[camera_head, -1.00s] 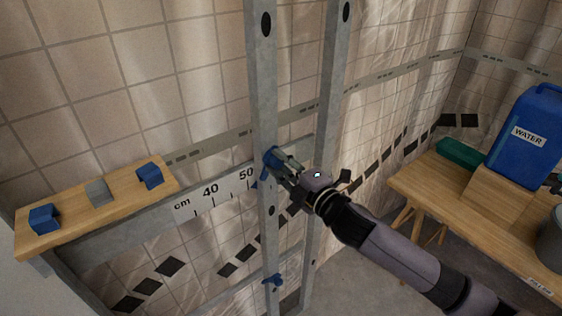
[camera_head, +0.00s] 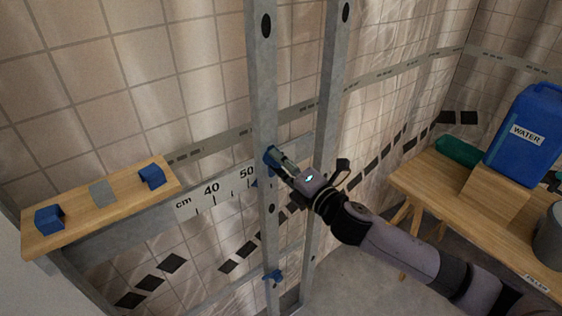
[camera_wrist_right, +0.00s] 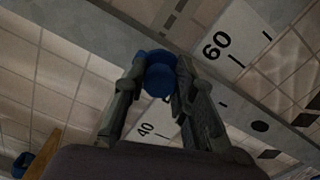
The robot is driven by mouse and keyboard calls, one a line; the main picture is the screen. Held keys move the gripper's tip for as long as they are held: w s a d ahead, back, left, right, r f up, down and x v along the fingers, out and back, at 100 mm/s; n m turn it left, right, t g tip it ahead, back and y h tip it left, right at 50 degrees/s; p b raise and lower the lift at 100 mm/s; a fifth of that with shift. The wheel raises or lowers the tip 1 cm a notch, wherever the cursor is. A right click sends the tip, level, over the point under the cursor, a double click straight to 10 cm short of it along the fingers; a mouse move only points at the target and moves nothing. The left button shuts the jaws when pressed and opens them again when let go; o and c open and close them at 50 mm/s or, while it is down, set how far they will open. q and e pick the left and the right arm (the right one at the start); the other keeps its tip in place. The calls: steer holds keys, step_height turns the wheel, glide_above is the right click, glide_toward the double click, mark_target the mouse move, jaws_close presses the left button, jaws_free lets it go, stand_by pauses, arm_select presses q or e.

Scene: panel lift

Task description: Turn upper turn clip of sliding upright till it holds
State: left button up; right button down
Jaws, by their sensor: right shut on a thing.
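The upper turn clip (camera_head: 268,156) is blue and sits on the front grey upright (camera_head: 263,90), at the height of the cm scale. My right gripper (camera_head: 277,160) is shut on this clip and covers much of it in the head view. In the right wrist view, the round blue clip (camera_wrist_right: 160,77) is between the two fingers of my right gripper (camera_wrist_right: 157,88). I cannot tell the clip's exact turn angle. A lower blue turn clip (camera_head: 273,277) sits further down the same upright. My left gripper is not in view.
The cm scale (camera_head: 213,198) runs on a crossrail behind the upright, with a blue pointer near 50. A wooden shelf (camera_head: 120,194) with blue and grey blocks is at the left. A wooden table (camera_head: 430,182) with a blue water can (camera_head: 527,135) is at the right.

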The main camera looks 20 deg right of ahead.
steer(key=c, duration=1.3)
jaws_free()
steer(key=shift+v, duration=6.05)
steer(key=shift+w, duration=0.1)
